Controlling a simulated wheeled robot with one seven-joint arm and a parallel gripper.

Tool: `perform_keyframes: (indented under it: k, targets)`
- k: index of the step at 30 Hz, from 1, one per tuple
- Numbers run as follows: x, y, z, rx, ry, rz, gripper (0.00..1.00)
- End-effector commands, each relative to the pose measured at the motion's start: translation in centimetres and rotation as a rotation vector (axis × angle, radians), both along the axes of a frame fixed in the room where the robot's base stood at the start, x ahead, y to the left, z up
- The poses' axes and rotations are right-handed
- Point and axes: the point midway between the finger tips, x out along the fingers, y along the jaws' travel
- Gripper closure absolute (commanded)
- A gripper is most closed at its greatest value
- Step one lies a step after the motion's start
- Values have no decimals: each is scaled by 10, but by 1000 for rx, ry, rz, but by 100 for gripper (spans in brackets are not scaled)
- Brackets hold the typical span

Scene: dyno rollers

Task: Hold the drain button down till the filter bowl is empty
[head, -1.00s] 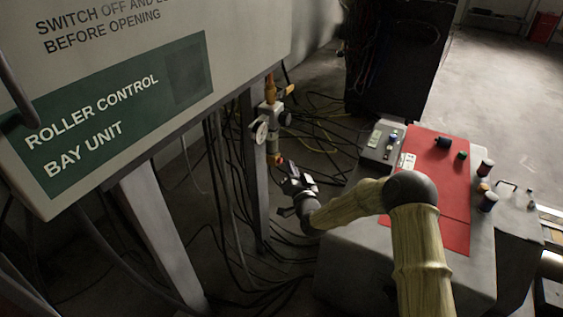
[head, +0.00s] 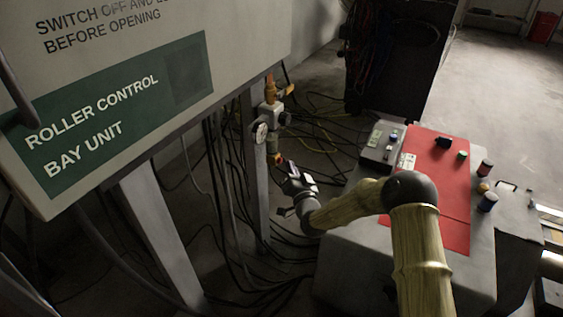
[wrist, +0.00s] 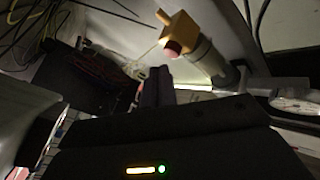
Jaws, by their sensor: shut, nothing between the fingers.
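The filter unit hangs by a grey post, and its filter bowl (head: 272,146) is small and partly dark in the head view. In the wrist view the bowl (wrist: 207,59) is a grey cylinder seen from below. An orange fitting (wrist: 183,31) is at its lower end, with a round pinkish-red drain button (wrist: 173,49) facing my fingers. My gripper (head: 286,166) is just below the unit, and its dark fingers (wrist: 157,80) are shut and empty. The fingertips look close to the button with a gap in the wrist view; contact is unclear. I cannot tell the liquid level.
A round gauge (head: 260,133) sits on the unit, under a yellow valve (head: 270,88). The large control cabinet (head: 150,60) overhangs at left. Loose cables (head: 310,130) hang and lie around the post. A grey bench (head: 350,235) with a red mat (head: 425,200) and small items stands at right.

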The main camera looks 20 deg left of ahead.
Motion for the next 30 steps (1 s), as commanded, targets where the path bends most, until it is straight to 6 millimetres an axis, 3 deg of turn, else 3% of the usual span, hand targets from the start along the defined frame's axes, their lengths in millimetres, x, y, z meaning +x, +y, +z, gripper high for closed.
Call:
perform_keyframes:
  k: [30]
  targets:
    - [1, 10, 0, 0, 0, 0, 100]
